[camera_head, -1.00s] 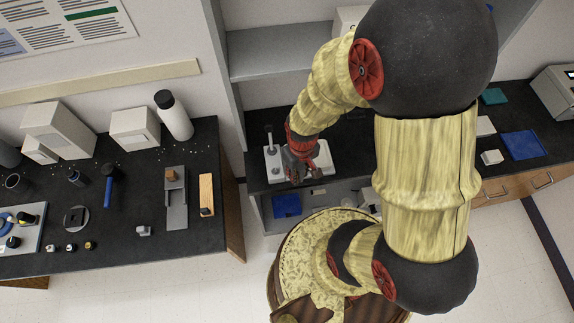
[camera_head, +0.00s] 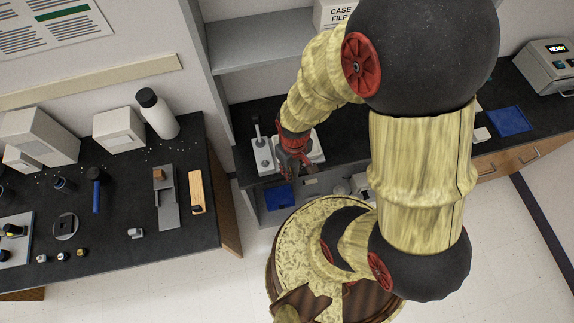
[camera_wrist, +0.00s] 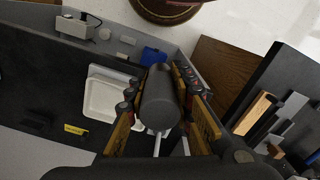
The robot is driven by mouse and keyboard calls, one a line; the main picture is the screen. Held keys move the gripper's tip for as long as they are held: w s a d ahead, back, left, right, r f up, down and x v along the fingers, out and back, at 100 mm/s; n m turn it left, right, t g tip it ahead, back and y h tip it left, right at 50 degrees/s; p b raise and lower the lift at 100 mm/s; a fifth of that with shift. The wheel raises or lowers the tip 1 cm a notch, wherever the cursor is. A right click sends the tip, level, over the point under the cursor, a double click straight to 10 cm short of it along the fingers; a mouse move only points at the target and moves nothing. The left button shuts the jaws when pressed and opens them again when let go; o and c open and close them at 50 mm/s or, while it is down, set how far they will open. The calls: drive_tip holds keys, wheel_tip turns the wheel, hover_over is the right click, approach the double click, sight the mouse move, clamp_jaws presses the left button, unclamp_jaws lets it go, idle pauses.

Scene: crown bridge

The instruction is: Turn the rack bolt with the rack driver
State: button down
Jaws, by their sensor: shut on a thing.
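My gripper (camera_head: 292,168) is low over the front of the black counter, beside a white plate (camera_head: 262,160). In the wrist view my gripper (camera_wrist: 160,105) is shut on a thick dark cylindrical handle with a pale metal shaft, which looks like the rack driver (camera_wrist: 160,98). The driver cannot be made out in the head view. The white plate carries an upright dark-topped post and a round dark spot. I cannot tell which part is the rack bolt; my gripper covers part of the plate.
A white tray (camera_wrist: 102,99) and a yellow label (camera_wrist: 76,130) lie on the counter in the wrist view. The left bench (camera_head: 130,255) holds tools and boxes. A grey upright panel (camera_head: 213,90) stands beside the counter.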

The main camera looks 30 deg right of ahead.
drive_tip(key=w+a+f+b, duration=0.2)
drive_tip(key=w+f+b, duration=0.3)
drive_tip(key=w+f, duration=0.15)
drive_tip(key=b, duration=0.1)
hover_over(265, 161)
drive_tip(key=s, duration=0.2)
drive_tip(key=shift+s+a+f+n, duration=0.1)
drive_tip(key=shift+s+f+n, duration=0.1)
drive_tip(key=shift+f+n, duration=0.2)
drive_tip(key=w, duration=0.1)
drive_tip(key=w+r, duration=0.1)
drive_tip(key=shift+w+r+m, duration=0.25)
drive_tip(key=shift+w+m, duration=0.05)
drive_tip(key=shift+s+r, duration=0.1)
drive_tip(key=shift+s, duration=0.05)
drive_tip(key=shift+f+b, duration=1)
drive_tip(key=shift+f, duration=0.9)
drive_tip(key=shift+f+b, duration=0.3)
drive_tip(key=shift+f, duration=0.6)
drive_tip(key=shift+m, duration=0.4)
drive_tip(key=shift+m, duration=0.8)
